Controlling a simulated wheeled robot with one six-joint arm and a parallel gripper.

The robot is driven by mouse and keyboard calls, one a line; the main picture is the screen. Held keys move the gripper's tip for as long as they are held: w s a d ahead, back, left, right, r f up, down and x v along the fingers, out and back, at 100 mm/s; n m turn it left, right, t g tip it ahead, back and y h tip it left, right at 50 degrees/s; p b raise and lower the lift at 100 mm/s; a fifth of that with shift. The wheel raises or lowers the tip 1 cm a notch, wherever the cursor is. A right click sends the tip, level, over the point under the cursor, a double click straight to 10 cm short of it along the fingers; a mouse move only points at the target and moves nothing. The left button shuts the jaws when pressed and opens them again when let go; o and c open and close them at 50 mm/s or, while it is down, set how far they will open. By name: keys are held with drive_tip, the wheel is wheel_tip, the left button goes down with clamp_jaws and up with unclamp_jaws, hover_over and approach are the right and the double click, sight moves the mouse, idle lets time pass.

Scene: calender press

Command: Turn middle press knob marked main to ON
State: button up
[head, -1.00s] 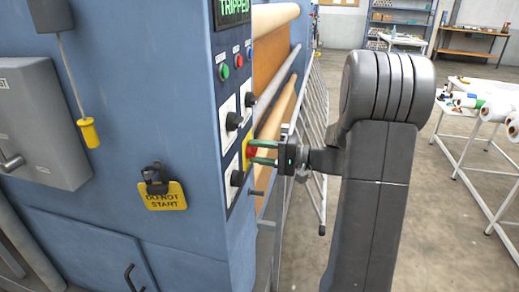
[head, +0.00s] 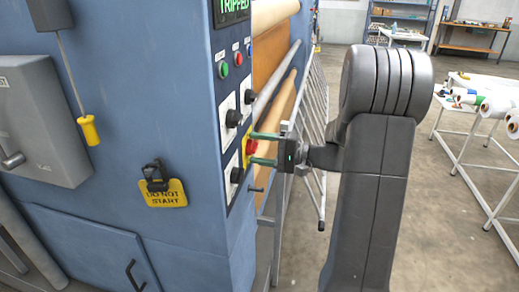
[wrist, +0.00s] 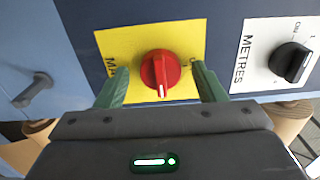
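The middle press knob (head: 250,147) is red and sits on a yellow plate in the panel's middle row. In the wrist view the red knob (wrist: 161,71) is centred, its white pointer mark toward the picture's bottom. The yellow plate (wrist: 190,37) bears a partly hidden label beginning "MA". My gripper (head: 254,148) is open, with one green finger on each side of the knob. In the wrist view both fingers (wrist: 161,80) show gaps to the knob. Whether the fingertips reach around it is unclear.
Black knobs sit above (head: 233,118) and below (head: 236,175) the red one. Green (head: 223,70), red and blue buttons and a "TRIPPED" display (head: 234,8) are higher up. A yellow "DO NOT START" tag (head: 166,195) hangs left. A railing (head: 318,110) stands behind my gripper.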

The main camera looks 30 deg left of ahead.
drive_tip(key=v, duration=1.3)
drive_tip(key=shift+d, duration=0.4)
drive_tip(key=shift+a, duration=0.15)
drive_tip(key=x, duration=1.3)
drive_tip(key=shift+a, duration=0.3)
